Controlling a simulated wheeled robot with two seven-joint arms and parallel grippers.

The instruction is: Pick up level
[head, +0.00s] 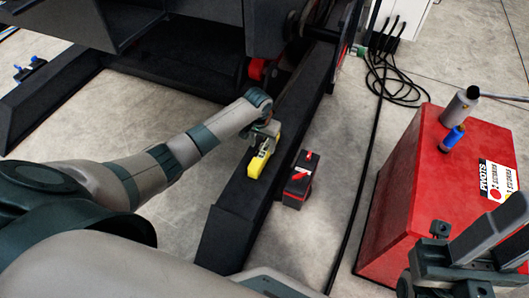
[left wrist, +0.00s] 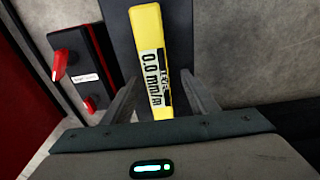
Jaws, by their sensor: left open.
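The level is a yellow bar with a white label reading "0.0 mm/m". It lies on the dark beam in the head view (head: 258,165) and fills the middle of the left wrist view (left wrist: 150,50). My left gripper (head: 266,130) is over the far end of the level. In the left wrist view its two fingers (left wrist: 162,102) are open, one on each side of the level, with gaps visible. My right gripper (head: 500,235) is at the lower right of the head view, its fingers apart and empty, away from the level.
A black and red box (head: 298,180) stands just right of the beam (head: 235,222). A red cabinet (head: 400,185) at the right carries a grey bottle (head: 458,108) and a blue can (head: 452,138). Black cables (head: 385,75) lie on the floor behind.

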